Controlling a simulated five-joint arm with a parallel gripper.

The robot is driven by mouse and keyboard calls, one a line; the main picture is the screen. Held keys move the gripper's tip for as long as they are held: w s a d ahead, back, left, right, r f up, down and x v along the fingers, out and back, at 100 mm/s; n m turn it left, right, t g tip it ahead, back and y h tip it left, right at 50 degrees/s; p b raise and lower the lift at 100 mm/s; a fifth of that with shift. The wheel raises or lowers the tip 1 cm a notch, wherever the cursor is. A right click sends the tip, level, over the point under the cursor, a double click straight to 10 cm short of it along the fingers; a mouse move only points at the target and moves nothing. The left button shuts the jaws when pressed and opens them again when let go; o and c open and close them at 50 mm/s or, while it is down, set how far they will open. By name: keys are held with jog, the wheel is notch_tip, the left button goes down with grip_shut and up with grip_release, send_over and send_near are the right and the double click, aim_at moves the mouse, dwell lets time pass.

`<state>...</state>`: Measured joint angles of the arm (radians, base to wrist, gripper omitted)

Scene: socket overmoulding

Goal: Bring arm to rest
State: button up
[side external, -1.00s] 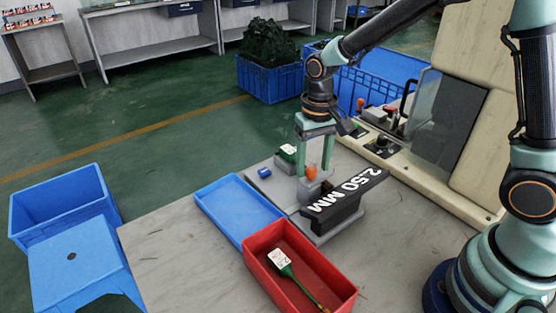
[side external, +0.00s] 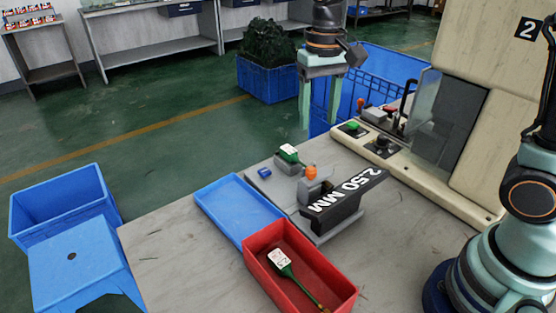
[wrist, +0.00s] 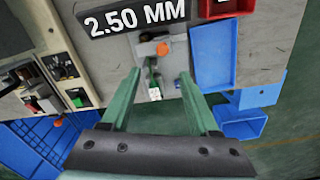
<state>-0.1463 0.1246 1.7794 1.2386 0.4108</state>
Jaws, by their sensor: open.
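My gripper (side external: 321,115) is open and empty, with its two green fingers pointing down. It hangs well above the table (side external: 160,240), over the gauge fixture marked 2.50 MM (side external: 345,200) and a little behind it. In the wrist view my gripper (wrist: 165,85) shows its fingers spread wide with nothing between the tips. The fixture has an orange knob (side external: 311,172). A part with a green body and white tag (side external: 289,152) sits on a grey block behind the knob. Another tagged green part (side external: 280,258) lies in the red bin (side external: 340,297).
A flat blue tray (side external: 235,208) lies left of the fixture. A cream machine (side external: 440,180) with a control panel (side external: 375,143) and clear guard stands at the right. Blue crates (side external: 270,85) stand on the floor behind. The front left of the table is clear.

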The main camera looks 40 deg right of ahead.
jog(key=s+d+r+n+t, duration=0.2)
jog(key=s+d+t, duration=0.3)
jog(key=s, duration=0.5)
jog(key=shift+d+r+n+t, duration=0.15)
jog(key=shift+d+n+t, duration=0.2)
jog(key=shift+n, duration=0.15)
dwell(0.4)
jog(key=m+g, duration=0.3)
jog(key=g, duration=0.3)
send_over(312, 168)
notch_tip(312, 168, down, 2)
notch_tip(312, 168, down, 12)
jog(key=shift+f, duration=0.25)
